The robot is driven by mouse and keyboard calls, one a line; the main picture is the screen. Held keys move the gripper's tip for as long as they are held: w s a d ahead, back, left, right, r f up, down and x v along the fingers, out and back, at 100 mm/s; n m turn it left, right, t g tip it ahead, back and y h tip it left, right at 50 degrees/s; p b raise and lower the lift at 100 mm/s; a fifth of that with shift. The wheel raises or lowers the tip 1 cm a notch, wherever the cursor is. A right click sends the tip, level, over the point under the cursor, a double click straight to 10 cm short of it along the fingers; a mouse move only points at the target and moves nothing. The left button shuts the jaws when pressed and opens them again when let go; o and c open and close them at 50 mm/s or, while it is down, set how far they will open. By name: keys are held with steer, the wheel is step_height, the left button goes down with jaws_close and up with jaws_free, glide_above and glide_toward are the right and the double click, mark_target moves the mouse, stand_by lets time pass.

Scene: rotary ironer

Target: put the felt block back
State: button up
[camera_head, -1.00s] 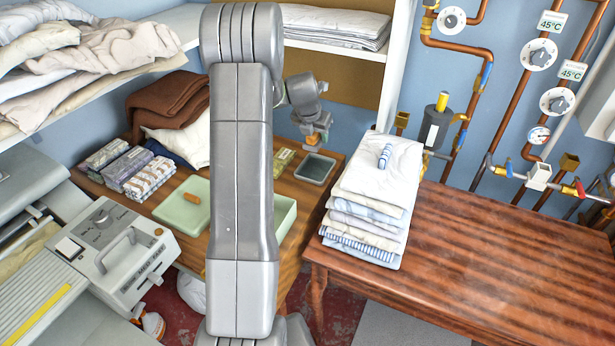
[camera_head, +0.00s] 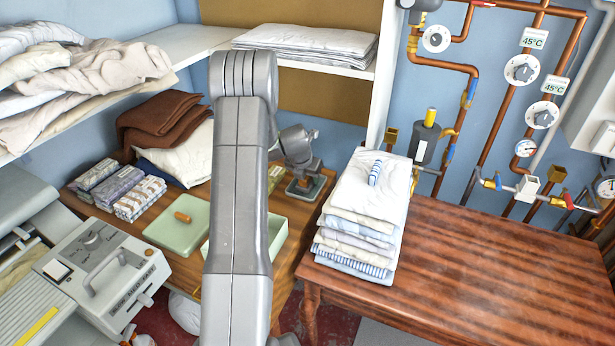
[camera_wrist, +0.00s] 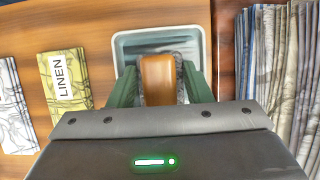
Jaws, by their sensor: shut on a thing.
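The felt block (camera_wrist: 158,72) has an orange-brown top, with dark grey showing at its sides. In the wrist view it stands between my two green fingers, over or inside a small pale-rimmed grey tray (camera_wrist: 125,42). My gripper (camera_wrist: 160,90) is shut on it. In the head view my gripper (camera_head: 304,172) is down at the tray (camera_head: 317,190) on the wooden table, behind my arm link. I cannot tell whether the block's underside touches the tray floor.
A yellow LINEN packet (camera_wrist: 65,88) lies left of the tray. A tall stack of folded linen (camera_head: 358,225) stands close on the right. A green box (camera_head: 276,235) and a green lid with a wooden handle (camera_head: 178,235) sit nearer.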

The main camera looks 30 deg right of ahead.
steer(key=shift+f, duration=0.1)
steer(key=o, duration=0.9)
steer(key=shift+c, duration=0.2)
steer(key=shift+r, duration=0.35)
steer(key=v, duration=1.1)
steer(key=shift+a+r+b, duration=0.15)
steer(key=shift+r+b, duration=0.1)
steer(key=shift+b, duration=0.05)
